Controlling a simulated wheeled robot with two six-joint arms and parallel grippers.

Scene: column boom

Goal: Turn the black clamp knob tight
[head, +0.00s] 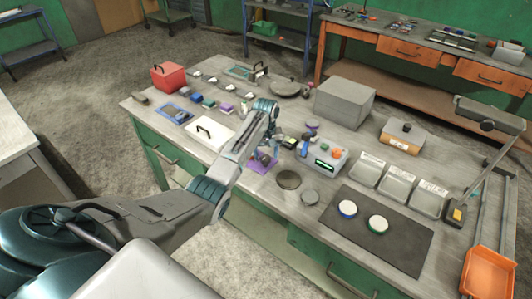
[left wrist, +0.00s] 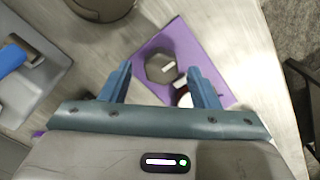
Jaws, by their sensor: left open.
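In the head view the knob (head: 264,158) is small and partly hidden by my left arm, over the purple plate (head: 256,167) on the bench. My left gripper (left wrist: 160,72) is open. In the wrist view its two fingers lie to either side of the knob, with visible gaps; I cannot tell the height between them. My right gripper is not in view.

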